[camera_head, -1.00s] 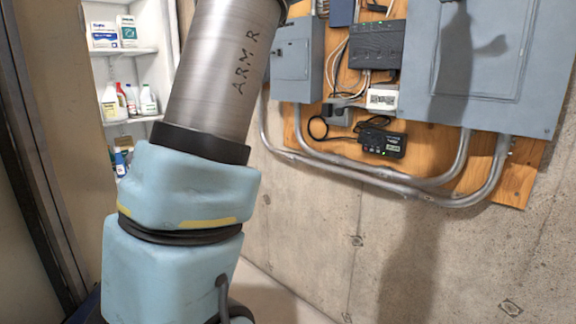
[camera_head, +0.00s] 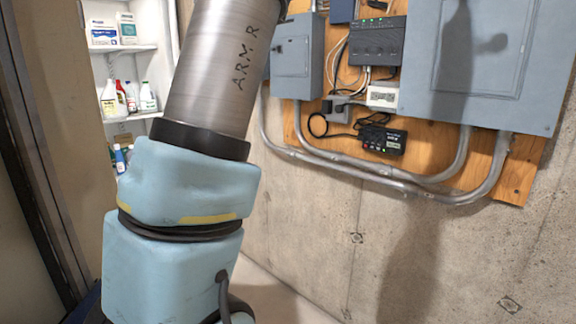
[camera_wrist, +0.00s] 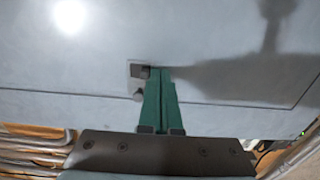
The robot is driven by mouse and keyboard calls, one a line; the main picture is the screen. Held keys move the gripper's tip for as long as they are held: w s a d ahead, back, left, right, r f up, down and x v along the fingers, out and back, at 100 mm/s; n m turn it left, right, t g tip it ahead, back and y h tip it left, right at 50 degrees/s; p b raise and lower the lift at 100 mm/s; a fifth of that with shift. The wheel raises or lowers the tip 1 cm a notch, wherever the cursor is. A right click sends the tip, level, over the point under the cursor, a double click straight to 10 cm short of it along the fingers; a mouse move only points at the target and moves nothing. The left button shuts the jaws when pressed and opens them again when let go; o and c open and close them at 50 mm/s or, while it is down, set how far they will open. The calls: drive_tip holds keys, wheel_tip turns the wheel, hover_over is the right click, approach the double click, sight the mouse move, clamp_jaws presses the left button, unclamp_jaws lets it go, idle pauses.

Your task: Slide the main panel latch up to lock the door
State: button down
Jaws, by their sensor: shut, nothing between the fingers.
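The main panel is a large grey metal box (camera_head: 412,70) at the upper right of the head view, with a recessed rectangular door (camera_head: 480,45). In the wrist view the grey door (camera_wrist: 75,65) fills most of the picture. A small dark latch (camera_wrist: 139,71) sits on a plate near the door's lower edge. A round grey knob (camera_wrist: 138,96) is just below it. My gripper (camera_wrist: 158,72) has green fingers that are shut and empty. The fingertips are right beside the latch; I cannot tell whether they touch it. The head view does not show the gripper.
A smaller grey box (camera_head: 297,58), a black router (camera_head: 377,42) and a black device with lights (camera_head: 382,140) hang on the plywood (camera_head: 515,180) beside the panel. Metal conduits (camera_head: 400,184) curve below. Shelves with bottles (camera_head: 125,48) stand at left. The lower concrete wall (camera_head: 320,220) is bare.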

drive_tip(key=shift+r+p, duration=0.8)
idle(0.7)
drive_tip(key=shift+f, duration=0.3)
idle(0.4)
drive_tip(key=b+v, duration=0.2)
drive_tip(key=v, duration=0.5)
idle(0.5)
